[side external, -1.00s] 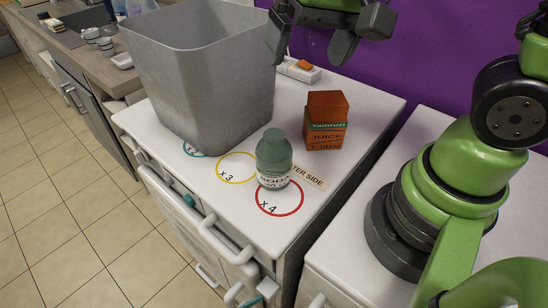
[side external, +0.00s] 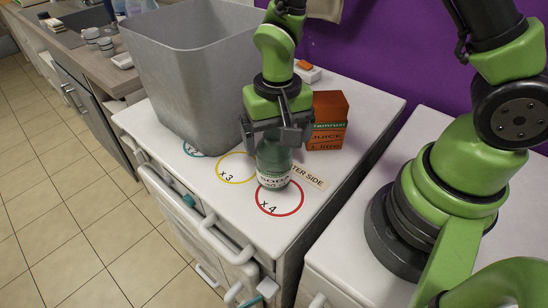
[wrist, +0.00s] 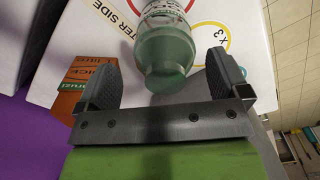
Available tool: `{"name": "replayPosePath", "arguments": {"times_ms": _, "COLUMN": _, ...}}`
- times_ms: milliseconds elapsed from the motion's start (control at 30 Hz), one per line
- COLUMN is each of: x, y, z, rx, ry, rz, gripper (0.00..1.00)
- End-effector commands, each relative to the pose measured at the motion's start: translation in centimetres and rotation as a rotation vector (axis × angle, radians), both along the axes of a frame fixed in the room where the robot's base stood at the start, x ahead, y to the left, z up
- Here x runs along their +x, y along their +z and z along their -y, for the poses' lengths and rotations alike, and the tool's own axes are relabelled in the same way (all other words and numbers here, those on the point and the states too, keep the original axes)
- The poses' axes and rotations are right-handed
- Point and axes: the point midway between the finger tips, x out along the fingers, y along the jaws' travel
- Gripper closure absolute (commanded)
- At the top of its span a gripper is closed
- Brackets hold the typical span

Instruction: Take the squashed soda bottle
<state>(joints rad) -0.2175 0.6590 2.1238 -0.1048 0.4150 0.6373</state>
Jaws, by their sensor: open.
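My gripper (side external: 275,138) is open, pointing down at the bottle's upper part. In the wrist view the two fingers (wrist: 163,75) are spread, one on each side of the bottle's top, with gaps visible between them and it. The bottle's top is partly hidden by my gripper in the side view.
An orange juice carton (side external: 328,120) stands just behind and right of the bottle, close to one finger. A large grey bin (side external: 190,95) stands to the left. A small white item with an orange top (side external: 306,70) lies at the back. The counter's front is clear.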

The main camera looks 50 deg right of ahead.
Motion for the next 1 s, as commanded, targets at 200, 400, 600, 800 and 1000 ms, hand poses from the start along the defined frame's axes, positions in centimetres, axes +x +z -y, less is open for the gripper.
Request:
{"name": "replayPosePath", "arguments": {"times_ms": 200, "x": 0.0, "y": -3.1, "z": -0.5, "rx": 0.000, "ry": 0.002, "rz": -0.002, "gripper": 0.07}}
{"name": "replayPosePath", "arguments": {"times_ms": 400, "x": 0.1, "y": -3.8, "z": -0.5, "rx": 0.002, "ry": 0.001, "rz": 0.002, "gripper": 0.07}}
{"name": "replayPosePath", "arguments": {"times_ms": 600, "x": 0.1, "y": -3.8, "z": -0.5, "rx": 0.002, "ry": 0.001, "rz": 0.002, "gripper": 0.20}}
{"name": "replayPosePath", "arguments": {"times_ms": 800, "x": 0.1, "y": -3.8, "z": -0.5, "rx": 0.002, "ry": 0.002, "rz": 0.002, "gripper": 0.60}}
{"name": "replayPosePath", "arguments": {"times_ms": 1000, "x": 0.1, "y": -3.7, "z": -0.5, "rx": 0.002, "ry": 0.002, "rz": 0.002, "gripper": 0.60}}
